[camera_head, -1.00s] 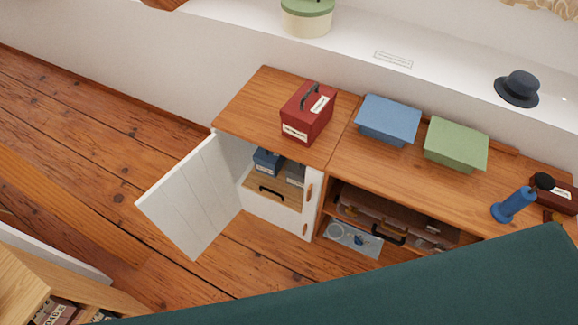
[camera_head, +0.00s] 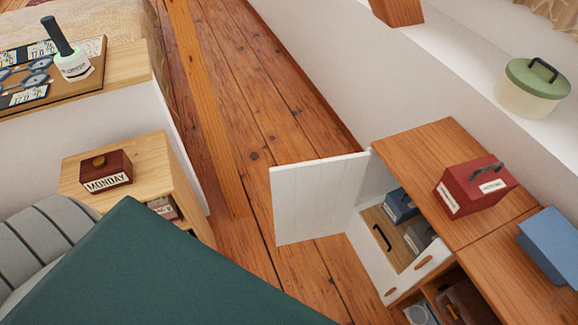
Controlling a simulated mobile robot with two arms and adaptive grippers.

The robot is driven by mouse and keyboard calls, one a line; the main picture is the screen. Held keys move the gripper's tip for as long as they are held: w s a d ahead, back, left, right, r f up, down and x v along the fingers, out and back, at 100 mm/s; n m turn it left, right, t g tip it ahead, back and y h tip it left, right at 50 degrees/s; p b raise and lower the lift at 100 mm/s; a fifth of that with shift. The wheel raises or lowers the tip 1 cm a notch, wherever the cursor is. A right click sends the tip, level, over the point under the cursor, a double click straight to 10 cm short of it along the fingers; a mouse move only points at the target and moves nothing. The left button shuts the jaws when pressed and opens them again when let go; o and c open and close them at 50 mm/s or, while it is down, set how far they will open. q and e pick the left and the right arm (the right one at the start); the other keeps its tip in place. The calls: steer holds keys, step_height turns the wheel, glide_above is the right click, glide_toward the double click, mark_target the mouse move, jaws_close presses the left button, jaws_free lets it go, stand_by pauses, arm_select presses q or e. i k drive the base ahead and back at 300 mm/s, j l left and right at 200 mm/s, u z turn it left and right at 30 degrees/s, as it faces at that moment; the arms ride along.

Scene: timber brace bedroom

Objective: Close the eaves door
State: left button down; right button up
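The white panelled eaves door (camera_head: 318,199) stands wide open, swung out to the left of its low cabinet (camera_head: 440,165). Its hinge side is at the cabinet's far left corner. Inside the opening are a drawer with a black handle (camera_head: 381,238), a blue box (camera_head: 400,205) and a grey box (camera_head: 420,236). A white frame strip with oval wooden inserts (camera_head: 433,261) edges the opening at the right. Neither of my grippers is in view.
A red box (camera_head: 470,186) and a blue box (camera_head: 551,243) sit on the cabinet top. A small bedside cabinet (camera_head: 150,165) with a MONDAY box (camera_head: 106,170) stands at left. Bare plank floor (camera_head: 245,130) lies between it and the door. A dark green surface covers the bottom left.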

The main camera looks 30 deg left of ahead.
mark_target(313, 200)
steer(key=i+j, duration=0.1)
steer(key=j, duration=0.35)
steer(key=i+j, duration=0.15)
steer(key=j, duration=0.3)
steer(key=i+j, duration=0.1)
steer(key=j, duration=0.35)
